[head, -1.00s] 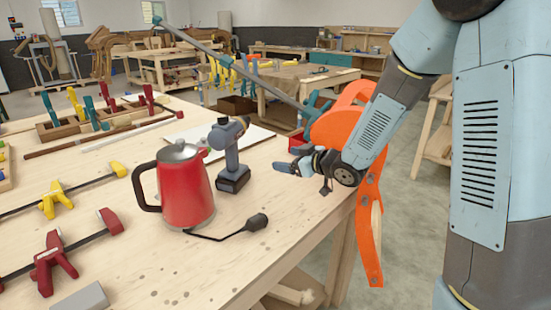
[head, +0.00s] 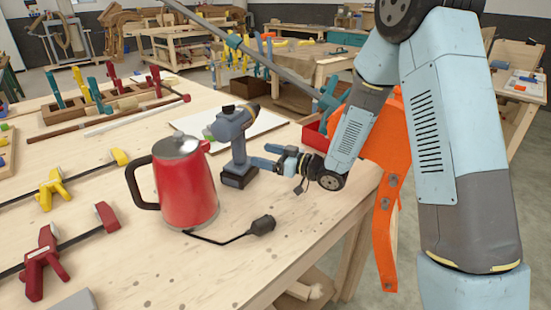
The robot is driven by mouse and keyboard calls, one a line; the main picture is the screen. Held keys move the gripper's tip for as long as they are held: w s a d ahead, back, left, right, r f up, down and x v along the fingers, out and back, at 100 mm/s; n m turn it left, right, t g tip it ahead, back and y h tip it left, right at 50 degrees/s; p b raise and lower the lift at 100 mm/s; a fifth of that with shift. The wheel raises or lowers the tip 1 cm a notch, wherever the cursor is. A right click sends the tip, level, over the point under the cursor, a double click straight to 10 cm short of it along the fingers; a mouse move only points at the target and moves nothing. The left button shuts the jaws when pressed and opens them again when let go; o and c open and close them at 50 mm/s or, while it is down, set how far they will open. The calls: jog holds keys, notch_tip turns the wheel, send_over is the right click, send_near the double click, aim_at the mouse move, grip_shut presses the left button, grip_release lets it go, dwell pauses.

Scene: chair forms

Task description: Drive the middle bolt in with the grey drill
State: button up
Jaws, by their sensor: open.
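The grey drill (head: 233,127) stands upright on its battery base on the workbench, behind and to the right of a red kettle. My gripper (head: 266,156) is open just right of the drill's handle, its fingers pointing left toward it. I cannot tell whether they touch the handle. The orange chair form (head: 389,145) is at the bench's right edge, partly hidden behind my arm. Small metal spots, possibly bolts (head: 392,180), show down its front strip; I cannot tell which is the middle bolt.
The red kettle (head: 186,188) and its black plug (head: 262,225) are in front of the drill. A white board (head: 262,123) lies behind it, with a red bin (head: 314,134) to the right. Clamps (head: 44,262) lie at left. The bench front is mostly clear.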

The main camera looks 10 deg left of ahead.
aim_at(243, 138)
jog(key=shift+x, duration=4.15)
jog(key=shift+s, duration=0.15)
jog(key=shift+c, duration=0.3)
grip_shut()
jog(key=shift+r, duration=0.15)
jog(key=shift+r, duration=1.9)
